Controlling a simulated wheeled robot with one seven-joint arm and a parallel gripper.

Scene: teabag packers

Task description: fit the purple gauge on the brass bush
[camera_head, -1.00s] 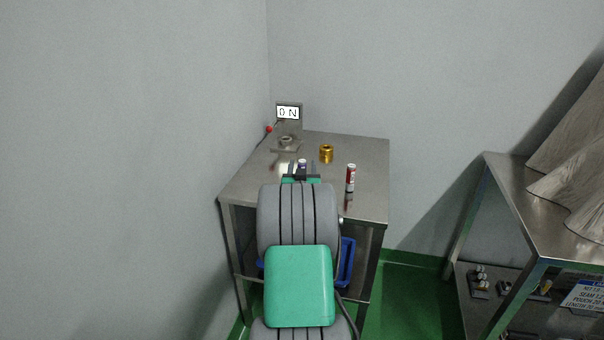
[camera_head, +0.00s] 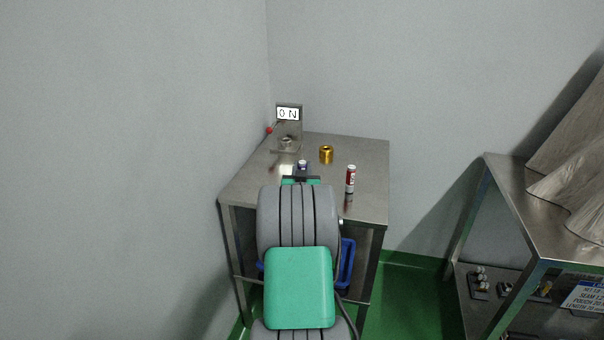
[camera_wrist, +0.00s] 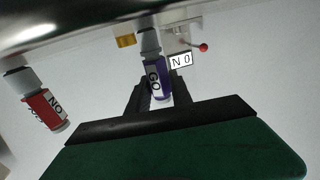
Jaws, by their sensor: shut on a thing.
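The purple gauge (camera_wrist: 157,80), a small cylinder marked "GO" with a grey end, is held between the black fingers of my gripper (camera_wrist: 158,92). In the head view the gauge (camera_head: 302,165) shows just beyond my gripper (camera_head: 301,178), over the near middle of the steel table. The brass bush (camera_head: 326,154), a gold ring with an open top, stands on the table to the right of and beyond the gauge, apart from it. It also shows in the wrist view (camera_wrist: 125,41). That view appears upside down.
A red gauge (camera_head: 350,179) marked "NO" stands upright at the right of the table (camera_head: 372,205). A stand with an "ON" sign (camera_head: 288,113) and a red knob (camera_head: 269,130) is at the back left. Walls close in behind and left.

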